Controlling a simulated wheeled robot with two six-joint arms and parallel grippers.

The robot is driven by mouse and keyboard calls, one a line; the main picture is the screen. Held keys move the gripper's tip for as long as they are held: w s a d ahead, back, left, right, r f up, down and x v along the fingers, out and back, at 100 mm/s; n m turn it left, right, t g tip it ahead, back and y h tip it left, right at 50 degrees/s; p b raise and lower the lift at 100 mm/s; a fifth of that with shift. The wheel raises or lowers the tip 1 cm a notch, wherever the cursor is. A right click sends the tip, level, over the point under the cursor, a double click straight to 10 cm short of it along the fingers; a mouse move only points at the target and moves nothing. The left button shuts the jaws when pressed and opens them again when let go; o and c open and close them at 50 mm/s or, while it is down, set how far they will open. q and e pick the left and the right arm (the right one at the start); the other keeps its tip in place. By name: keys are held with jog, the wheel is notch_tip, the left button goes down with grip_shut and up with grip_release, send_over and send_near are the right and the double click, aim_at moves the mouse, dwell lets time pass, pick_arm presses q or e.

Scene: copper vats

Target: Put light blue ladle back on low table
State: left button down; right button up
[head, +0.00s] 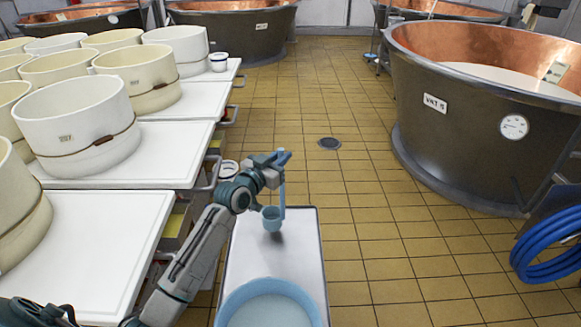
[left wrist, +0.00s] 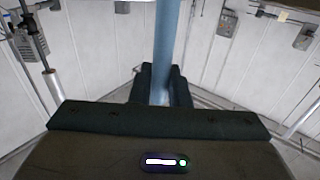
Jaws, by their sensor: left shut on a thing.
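The light blue ladle (head: 272,219) hangs upright from my left gripper (head: 283,157) in the head view, its cup down and its handle up. The cup is over the far part of the low table (head: 247,255), and a small dark shadow lies on the white top close under it. I cannot tell whether the cup touches the top. In the left wrist view the ladle's blue handle (left wrist: 167,45) stands between the dark fingers of my left gripper (left wrist: 161,88), which is shut on it. My right gripper is in neither view.
A light blue basin (head: 268,304) stands on the near end of the low table. White tables (head: 95,225) with several cream moulds are on the left. A copper vat (head: 455,130) and a coiled blue hose (head: 548,245) are on the right. The tiled floor between is clear around a drain (head: 329,143).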

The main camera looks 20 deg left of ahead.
pick_arm(q)
jog(key=w+f, duration=0.1)
jog(key=w+d+f, duration=0.1)
jog(key=w+f+b, duration=0.1)
jog(key=shift+w+d+f, duration=0.25)
jog(key=shift+w+f, duration=0.05)
jog(key=shift+f, duration=0.1)
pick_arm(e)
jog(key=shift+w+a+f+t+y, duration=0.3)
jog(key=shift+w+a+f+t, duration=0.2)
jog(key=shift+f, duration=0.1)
pick_arm(q)
jog(key=shift+f, duration=0.1)
jog(key=c, duration=1.4)
grip_release()
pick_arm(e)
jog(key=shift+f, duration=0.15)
